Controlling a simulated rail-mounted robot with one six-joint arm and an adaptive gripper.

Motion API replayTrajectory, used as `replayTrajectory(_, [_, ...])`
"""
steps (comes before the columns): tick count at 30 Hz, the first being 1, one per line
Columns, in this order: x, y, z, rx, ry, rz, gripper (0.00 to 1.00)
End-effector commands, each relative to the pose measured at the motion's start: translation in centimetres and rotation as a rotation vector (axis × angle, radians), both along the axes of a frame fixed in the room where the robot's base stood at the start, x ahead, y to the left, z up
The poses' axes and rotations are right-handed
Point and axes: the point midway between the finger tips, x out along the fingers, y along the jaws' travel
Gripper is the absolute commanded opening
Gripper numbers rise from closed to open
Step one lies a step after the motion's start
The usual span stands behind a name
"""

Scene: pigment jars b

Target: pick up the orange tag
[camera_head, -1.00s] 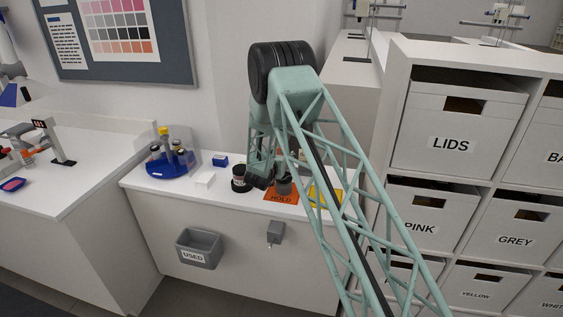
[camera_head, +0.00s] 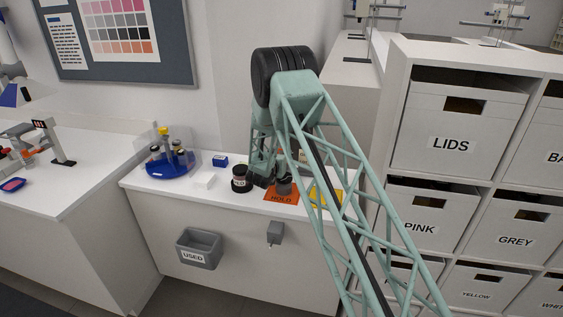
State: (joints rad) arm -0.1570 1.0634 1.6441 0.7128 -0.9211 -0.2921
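An orange sheet lettered HOLD (camera_head: 281,198) lies flat on the white counter, partly covered by a dark jar (camera_head: 283,186) and my arm. I cannot make out a separate orange tag. My gripper (camera_head: 262,181) is low over the counter, a dark shape at the end of the arm, between a black-lidded jar (camera_head: 240,184) and the jar at the orange sheet. My arm hides much of it, so its fingers and anything between them cannot be made out.
A yellow sheet (camera_head: 325,196) lies right of the orange one, behind my arm. A white block (camera_head: 204,181), a blue box (camera_head: 220,161) and a blue round rack (camera_head: 171,167) stand to the left. A grey USED bin (camera_head: 199,247) hangs on the counter front.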

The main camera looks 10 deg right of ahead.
Motion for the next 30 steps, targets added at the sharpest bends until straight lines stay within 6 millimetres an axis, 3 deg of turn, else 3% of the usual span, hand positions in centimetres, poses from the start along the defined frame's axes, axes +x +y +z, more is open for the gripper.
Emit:
replayTrajectory(17, [0.0,0.0,0.4,0.0,-0.001,0.0,0.28])
replayTrajectory(30, [0.0,0.0,4.4,0.0,-0.001,0.0,0.28])
